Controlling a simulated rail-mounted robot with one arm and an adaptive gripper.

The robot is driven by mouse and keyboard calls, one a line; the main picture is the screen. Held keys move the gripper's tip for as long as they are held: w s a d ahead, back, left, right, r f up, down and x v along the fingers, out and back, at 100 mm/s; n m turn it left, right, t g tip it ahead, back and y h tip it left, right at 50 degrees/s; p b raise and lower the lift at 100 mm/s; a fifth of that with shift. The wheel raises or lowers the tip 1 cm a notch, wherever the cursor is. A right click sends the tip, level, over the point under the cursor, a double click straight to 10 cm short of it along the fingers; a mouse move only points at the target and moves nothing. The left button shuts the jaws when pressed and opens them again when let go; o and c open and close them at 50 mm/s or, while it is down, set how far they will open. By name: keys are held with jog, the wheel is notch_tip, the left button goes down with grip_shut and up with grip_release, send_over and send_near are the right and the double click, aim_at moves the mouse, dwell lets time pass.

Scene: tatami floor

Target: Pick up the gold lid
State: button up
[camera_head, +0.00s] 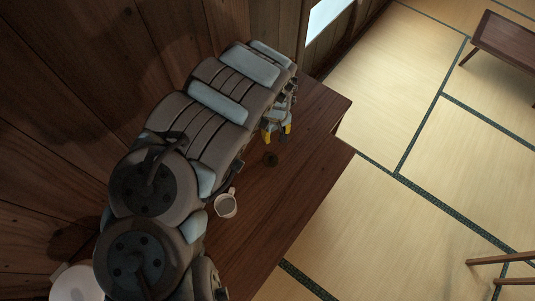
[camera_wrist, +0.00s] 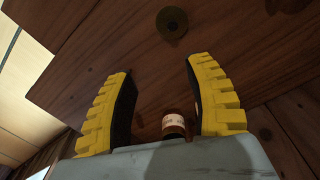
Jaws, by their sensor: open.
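A small round, dull brown-gold disc, which looks like the gold lid, lies flat on the dark wooden table (camera_head: 300,205). In the head view the lid (camera_head: 270,159) is just below my gripper (camera_head: 277,131) in the picture. In the wrist view the lid (camera_wrist: 172,22) is near the top edge, beyond the fingertips. My gripper (camera_wrist: 159,70) is open, with yellow ridged fingers spread and no lid between them. A small brown jar with a pale label (camera_wrist: 173,125) shows between the fingers close to the palm; whether it touches them I cannot tell.
A white mug (camera_head: 226,205) stands on the table beside my arm, left of and below the lid in the head view. A wooden wall (camera_head: 70,90) runs along the left. A low table (camera_head: 505,42) stands on the tatami at the far right. The table's right side is clear.

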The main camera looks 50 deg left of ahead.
jog(key=s, duration=0.1)
jog(key=b, duration=0.3)
send_over(271, 158)
jog(key=f, duration=0.7)
jog(key=shift+w+a+f, duration=0.2)
jog(key=shift+f, duration=0.05)
jog(key=shift+a+f, duration=0.1)
jog(key=shift+f, duration=2.05)
jog(key=shift+s+d+f, duration=0.1)
jog(key=shift+d+f, duration=0.05)
jog(key=shift+f, duration=0.7)
jog(key=shift+s+d+f, duration=0.1)
jog(key=shift+d+f, duration=0.05)
jog(key=shift+f, duration=1.65)
grip_shut()
